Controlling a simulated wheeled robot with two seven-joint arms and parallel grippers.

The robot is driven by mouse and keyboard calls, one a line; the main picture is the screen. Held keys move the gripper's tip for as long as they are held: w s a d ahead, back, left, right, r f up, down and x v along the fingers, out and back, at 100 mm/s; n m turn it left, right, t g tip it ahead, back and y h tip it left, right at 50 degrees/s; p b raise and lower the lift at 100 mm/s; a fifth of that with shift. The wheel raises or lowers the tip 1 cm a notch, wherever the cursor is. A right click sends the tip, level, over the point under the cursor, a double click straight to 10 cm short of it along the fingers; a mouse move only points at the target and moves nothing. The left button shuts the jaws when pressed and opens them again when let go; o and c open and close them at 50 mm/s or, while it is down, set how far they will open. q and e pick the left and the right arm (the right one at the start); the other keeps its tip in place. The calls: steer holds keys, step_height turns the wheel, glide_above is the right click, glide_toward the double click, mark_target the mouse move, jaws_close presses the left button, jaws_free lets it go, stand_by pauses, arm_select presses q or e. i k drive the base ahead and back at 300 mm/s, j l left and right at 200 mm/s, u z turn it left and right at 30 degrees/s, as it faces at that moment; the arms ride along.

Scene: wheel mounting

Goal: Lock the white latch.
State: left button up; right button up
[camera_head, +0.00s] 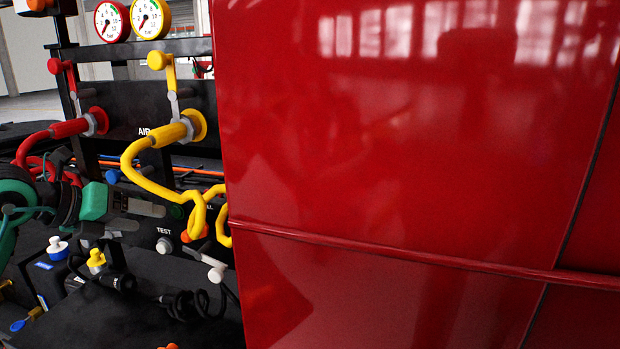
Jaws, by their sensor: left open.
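My left gripper (146,217) is at the left, at the end of a dark and green arm, with its two grey fingers pointing right. It looks open and empty. Several white parts show, and I cannot tell which is the white latch. A white-tipped lever (216,273) sticks out to the lower right of the gripper, apart from it. A white round knob (164,246) sits under the label TEST, below the fingers. A white cap (57,245) is at the lower left. My right gripper is out of view.
A large red glossy panel (400,140) fills the right side and hides what is behind it. A yellow coiled hose (140,175) hangs close to the fingers. Red hose (40,140), two gauges (150,18) and a yellow cap (96,260) crowd the left.

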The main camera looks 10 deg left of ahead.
mark_target(216, 275)
steer(key=k+j, duration=0.5)
steer(key=k, duration=0.15)
steer(key=k+j, duration=0.5)
steer(key=k, duration=0.2)
